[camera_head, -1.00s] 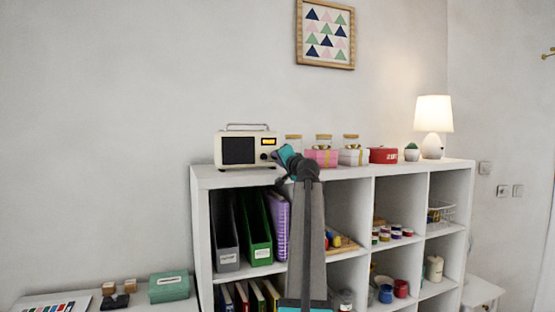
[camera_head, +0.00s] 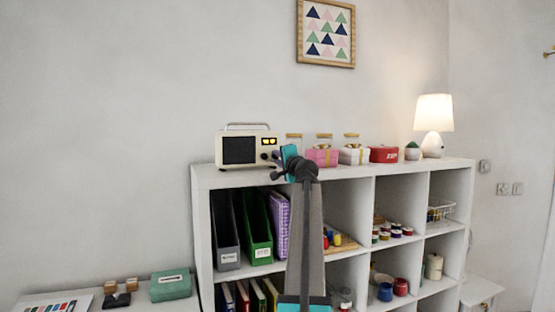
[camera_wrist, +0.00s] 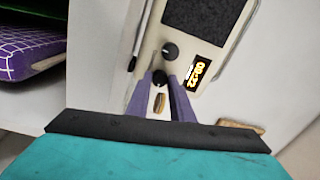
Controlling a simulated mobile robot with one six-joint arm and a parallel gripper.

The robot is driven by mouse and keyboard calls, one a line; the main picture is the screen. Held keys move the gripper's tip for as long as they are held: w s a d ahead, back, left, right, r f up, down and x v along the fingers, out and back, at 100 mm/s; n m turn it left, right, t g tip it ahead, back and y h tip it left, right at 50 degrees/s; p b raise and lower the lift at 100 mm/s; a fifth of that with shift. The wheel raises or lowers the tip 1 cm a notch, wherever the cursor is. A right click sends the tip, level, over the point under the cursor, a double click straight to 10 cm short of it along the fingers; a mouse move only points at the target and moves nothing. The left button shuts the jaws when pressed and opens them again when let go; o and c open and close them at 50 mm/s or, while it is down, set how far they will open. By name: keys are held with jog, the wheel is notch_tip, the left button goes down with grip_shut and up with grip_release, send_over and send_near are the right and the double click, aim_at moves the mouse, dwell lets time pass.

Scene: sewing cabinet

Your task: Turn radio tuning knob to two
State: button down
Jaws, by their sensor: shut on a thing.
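The cream radio (camera_head: 246,132) stands upright on top of the white shelf unit, with a dark speaker grille and a small lit yellow display (camera_head: 268,141). In the wrist view the radio (camera_wrist: 205,93) appears turned on its side, with the display (camera_wrist: 198,72) beside the knobs. My gripper (camera_wrist: 160,82) has its two purple fingers shut on a small dark tuning knob (camera_wrist: 159,77). A second dark knob (camera_wrist: 169,49) is free, just beyond the fingertips. Any number marks around the knobs are too small to read.
Glass jars, a pink box (camera_head: 322,157), a white box (camera_head: 353,156) and a red tin (camera_head: 384,155) stand right of the radio, close to my arm. A lit lamp (camera_head: 433,120) is farther right. Folders (camera_head: 257,228) fill the compartment below.

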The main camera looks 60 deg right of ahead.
jog(key=c, duration=1.8)
grip_release()
jog(key=shift+c, duration=0.2)
jog(key=shift+s, duration=0.1)
jog(key=r+b+v, duration=0.1)
jog(key=b+v, duration=0.3)
jog(key=v, duration=0.9)
jog(key=shift+s+a+f, duration=0.2)
jog(key=shift+a+f, duration=0.1)
jog(key=shift+f, duration=0.2)
